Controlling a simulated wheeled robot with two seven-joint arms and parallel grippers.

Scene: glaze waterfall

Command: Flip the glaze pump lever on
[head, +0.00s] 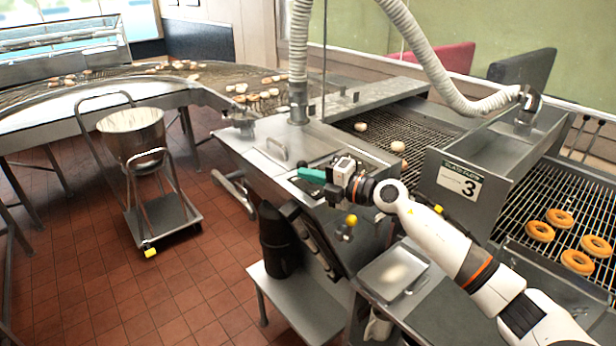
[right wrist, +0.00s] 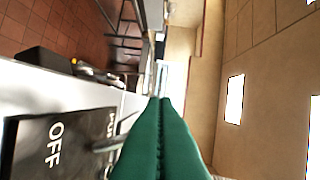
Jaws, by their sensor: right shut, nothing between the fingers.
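The right wrist view shows a black plate (right wrist: 40,155) with the word OFF and a second, partly hidden word. A metal lever (right wrist: 105,145) stands out from it, and its end runs behind my green fingers. I cannot tell whether they touch it. My right gripper (head: 300,173) is shut and empty above the steel housing top in the head view. Its green fingers point left and also fill the lower middle of the right wrist view (right wrist: 163,100). In the head view the gripper hides most of the plate and the lever. My left gripper is not in view.
A steel lid with a handle (head: 276,150) lies left of the gripper. A ribbed hose (head: 298,60) rises behind it. A hopper marked 3 (head: 461,184) and a wire conveyor with doughnuts (head: 560,218) are on the right. A bucket (head: 132,137) stands on a cart at left.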

